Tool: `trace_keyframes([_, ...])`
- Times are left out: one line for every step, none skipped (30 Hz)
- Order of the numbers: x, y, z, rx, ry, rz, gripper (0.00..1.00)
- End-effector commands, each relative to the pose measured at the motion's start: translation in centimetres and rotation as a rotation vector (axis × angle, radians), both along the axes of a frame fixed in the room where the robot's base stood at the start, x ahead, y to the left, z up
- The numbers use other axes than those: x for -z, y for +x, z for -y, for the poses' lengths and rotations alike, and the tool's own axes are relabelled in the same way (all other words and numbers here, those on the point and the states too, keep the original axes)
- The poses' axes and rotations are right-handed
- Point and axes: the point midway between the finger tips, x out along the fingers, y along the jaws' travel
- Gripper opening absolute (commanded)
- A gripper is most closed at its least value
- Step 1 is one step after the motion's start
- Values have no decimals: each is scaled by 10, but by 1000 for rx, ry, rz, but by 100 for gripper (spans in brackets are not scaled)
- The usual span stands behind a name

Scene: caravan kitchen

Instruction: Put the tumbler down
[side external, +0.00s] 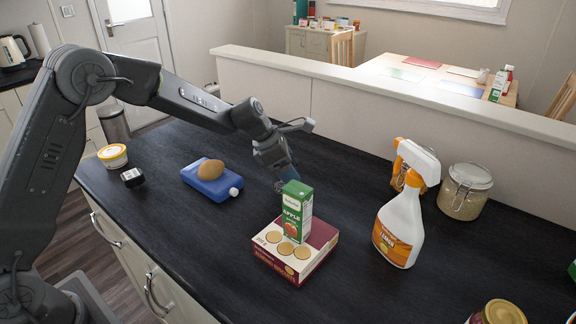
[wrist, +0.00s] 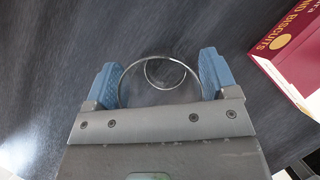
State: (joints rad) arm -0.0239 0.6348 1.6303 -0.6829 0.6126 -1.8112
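The tumbler is clear glass, and its round rim shows in the wrist view (wrist: 160,84) between the blue finger pads. My gripper (wrist: 160,82) is shut on it, with one pad against each side. In the side view my gripper (side external: 279,170) points down over the dark worktop, just behind the juice carton. There the tumbler is small, see-through and partly hidden by the carton, so I cannot tell whether its base touches the worktop.
A green juice carton (side external: 297,211) stands on a biscuit box (side external: 285,262) close to my gripper; the box is at right in the wrist view (wrist: 300,55). A spray bottle (side external: 401,225) and glass jars (side external: 465,192) stand right. A blue flask (side external: 211,181) with a brown potato-like item (side external: 210,169) lies left.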

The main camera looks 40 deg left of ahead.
Motion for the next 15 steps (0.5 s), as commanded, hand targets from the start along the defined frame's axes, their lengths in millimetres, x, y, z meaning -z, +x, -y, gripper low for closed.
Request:
trace_keyframes([0,0,0,0,0,0,84])
trace_keyframes([0,0,0,0,0,0,87])
trace_keyframes([0,0,0,0,0,0,91])
trace_keyframes([0,0,0,0,0,0,94])
trace_keyframes([0,0,0,0,0,0,96])
trace_keyframes([0,0,0,0,0,0,96])
trace_keyframes([0,0,0,0,0,0,96])
trace_keyframes([0,0,0,0,0,0,96])
trace_keyframes([0,0,0,0,0,0,96])
trace_keyframes([0,0,0,0,0,0,96])
trace_keyframes([-1,0,0,0,0,0,96])
trace_keyframes([-1,0,0,0,1,1,96])
trace_keyframes([-3,0,0,0,0,2,96])
trace_keyframes([-5,0,0,0,1,2,96])
trace_keyframes([-8,-1,-2,-1,1,2,96])
